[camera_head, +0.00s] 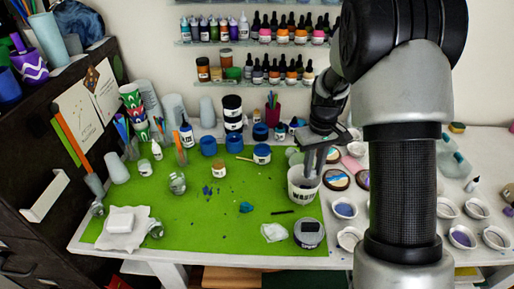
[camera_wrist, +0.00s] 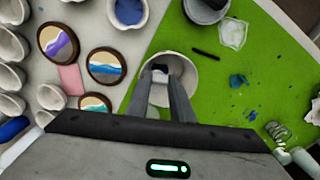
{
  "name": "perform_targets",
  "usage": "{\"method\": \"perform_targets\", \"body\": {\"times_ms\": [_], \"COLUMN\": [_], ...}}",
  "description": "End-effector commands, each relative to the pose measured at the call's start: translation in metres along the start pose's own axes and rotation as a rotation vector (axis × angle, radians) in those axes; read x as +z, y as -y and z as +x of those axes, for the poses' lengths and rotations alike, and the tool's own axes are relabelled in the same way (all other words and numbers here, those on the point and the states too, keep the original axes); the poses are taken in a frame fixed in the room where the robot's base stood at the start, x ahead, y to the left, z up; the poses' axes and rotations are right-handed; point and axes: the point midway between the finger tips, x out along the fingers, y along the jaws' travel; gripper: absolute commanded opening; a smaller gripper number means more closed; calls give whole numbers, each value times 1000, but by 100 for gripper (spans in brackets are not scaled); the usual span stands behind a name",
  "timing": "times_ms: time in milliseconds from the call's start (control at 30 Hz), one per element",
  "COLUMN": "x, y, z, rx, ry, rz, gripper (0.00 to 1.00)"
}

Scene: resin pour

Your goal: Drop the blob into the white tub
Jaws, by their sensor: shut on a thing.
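The white tub (camera_head: 303,193), with dark lettering on its side, stands upright near the right edge of the green mat. In the wrist view its pale round rim and inside (camera_wrist: 187,88) lie below and around my fingertips. My gripper (camera_head: 308,171) points down over the tub's mouth, and its fingertips (camera_wrist: 160,76) show over the opening in the wrist view. It is shut on the blob, a small piece between the tips that is mostly hidden by the fingers; its colour is hard to tell.
Blue pieces (camera_head: 246,207) lie on the green mat (camera_head: 200,230). A dark stick (camera_head: 283,212) and a grey-topped tub (camera_head: 308,233) are in front of the white tub. Painted round coasters (camera_head: 335,179) and white cups (camera_head: 344,208) stand to its right.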

Motion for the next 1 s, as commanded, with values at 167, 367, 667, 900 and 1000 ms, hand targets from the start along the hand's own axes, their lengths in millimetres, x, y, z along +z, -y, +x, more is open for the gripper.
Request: {"method": "perform_targets", "body": {"times_ms": [167,367,667,900,1000], "x": [0,0,-1,-1,-1], "y": [0,0,0,0,0], "z": [0,0,-12,-63,-88], "rx": [0,0,0,2,1], "ry": [0,1,-2,-6,-6], "rz": [0,0,1,0,0], "gripper": [31,42,42,42,42]}}
